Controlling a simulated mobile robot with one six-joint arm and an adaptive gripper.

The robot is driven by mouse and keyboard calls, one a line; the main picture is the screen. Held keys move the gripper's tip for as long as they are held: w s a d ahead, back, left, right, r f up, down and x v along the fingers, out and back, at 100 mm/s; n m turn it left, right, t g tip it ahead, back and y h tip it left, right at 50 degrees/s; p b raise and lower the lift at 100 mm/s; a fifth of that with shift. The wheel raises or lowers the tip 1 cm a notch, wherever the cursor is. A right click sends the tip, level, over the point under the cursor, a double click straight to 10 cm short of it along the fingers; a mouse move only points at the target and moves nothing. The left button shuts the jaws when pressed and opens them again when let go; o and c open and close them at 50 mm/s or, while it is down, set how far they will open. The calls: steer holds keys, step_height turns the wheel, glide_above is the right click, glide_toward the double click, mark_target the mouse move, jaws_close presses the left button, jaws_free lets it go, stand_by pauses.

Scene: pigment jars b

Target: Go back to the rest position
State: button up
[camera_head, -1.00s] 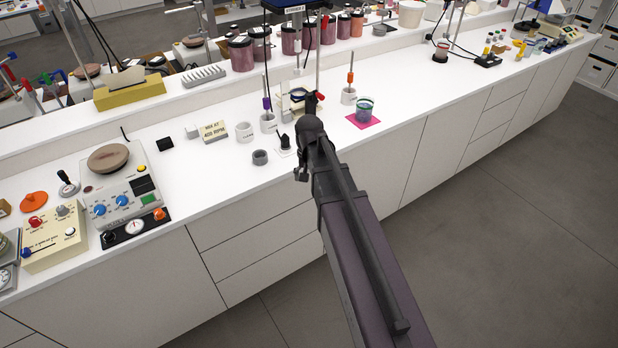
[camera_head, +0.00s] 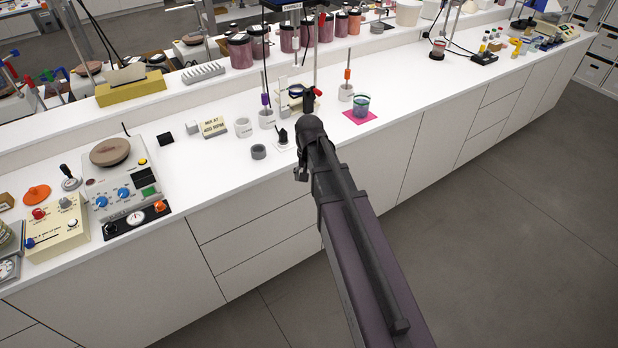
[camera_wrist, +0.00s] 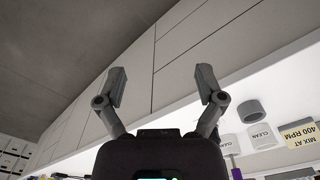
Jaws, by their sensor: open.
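My gripper (camera_wrist: 162,85) is open and empty in the wrist view, its two fingers spread wide with cabinet fronts and floor behind them. In the head view my arm reaches up from the bottom toward the bench edge and hides most of the gripper. A glass beaker with blue-green contents (camera_head: 361,105) stands on a pink square (camera_head: 372,117) to the right of my arm's end, apart from it. No object is seen held.
The white counter (camera_head: 210,165) holds small cups (camera_head: 243,127), a grey ring (camera_head: 258,152), a "400 RPM" sign (camera_head: 213,127) and a hotplate-like device (camera_head: 120,180) to the left. Thin upright rods stand close behind my arm's end. The floor (camera_head: 520,220) at the right is clear.

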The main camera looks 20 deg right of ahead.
steer(key=s+a+n, duration=0.2)
steer(key=s+n, duration=0.2)
steer(key=s, duration=0.9)
steer(key=shift+a, duration=0.1)
stand_by(0.8)
